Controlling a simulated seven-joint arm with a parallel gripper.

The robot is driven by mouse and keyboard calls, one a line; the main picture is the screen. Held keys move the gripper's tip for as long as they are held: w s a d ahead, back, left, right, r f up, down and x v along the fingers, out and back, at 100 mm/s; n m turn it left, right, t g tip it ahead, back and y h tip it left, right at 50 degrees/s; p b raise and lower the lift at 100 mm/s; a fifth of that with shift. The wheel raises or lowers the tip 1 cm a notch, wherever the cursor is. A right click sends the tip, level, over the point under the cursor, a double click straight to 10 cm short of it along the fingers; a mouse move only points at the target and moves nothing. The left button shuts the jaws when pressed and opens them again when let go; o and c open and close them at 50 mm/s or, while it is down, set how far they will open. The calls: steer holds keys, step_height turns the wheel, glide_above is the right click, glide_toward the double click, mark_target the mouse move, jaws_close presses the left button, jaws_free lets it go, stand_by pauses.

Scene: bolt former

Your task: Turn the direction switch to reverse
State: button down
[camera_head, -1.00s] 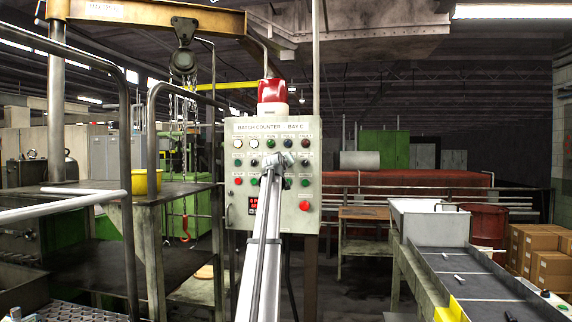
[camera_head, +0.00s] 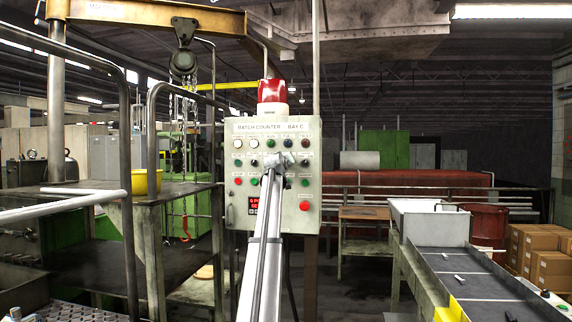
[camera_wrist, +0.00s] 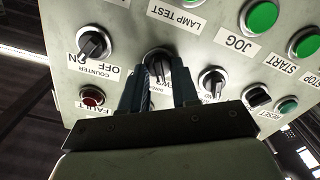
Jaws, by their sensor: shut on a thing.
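The control panel (camera_head: 248,150), headed "BATCH COUNTER BAY C", stands straight ahead in the head view. In the wrist view its face is upside down. A black rotary knob (camera_wrist: 158,58) sits between the two fingers of my gripper (camera_wrist: 160,85), which is shut on it. The label by this knob is mostly hidden by the fingers, so I cannot read its name or setting. In the head view my arm covers the middle of the panel, and my gripper (camera_head: 280,163) is at the switch row.
In the wrist view, a counter knob (camera_wrist: 94,44) marked ON and OFF is on the left and another black knob (camera_wrist: 212,82) is close on the right. Green buttons (camera_wrist: 262,16) and a red fault lamp (camera_wrist: 92,96) are near. A red button (camera_head: 304,206) sits low right on the panel.

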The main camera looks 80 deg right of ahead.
steer(key=shift+m, duration=0.3)
steer(key=m, duration=1.1)
steer(key=shift+s, duration=0.25)
steer(key=shift+m, duration=0.3)
stand_by(0.3)
steer(key=c, duration=0.9)
jaws_free()
steer(key=shift+a, duration=0.1)
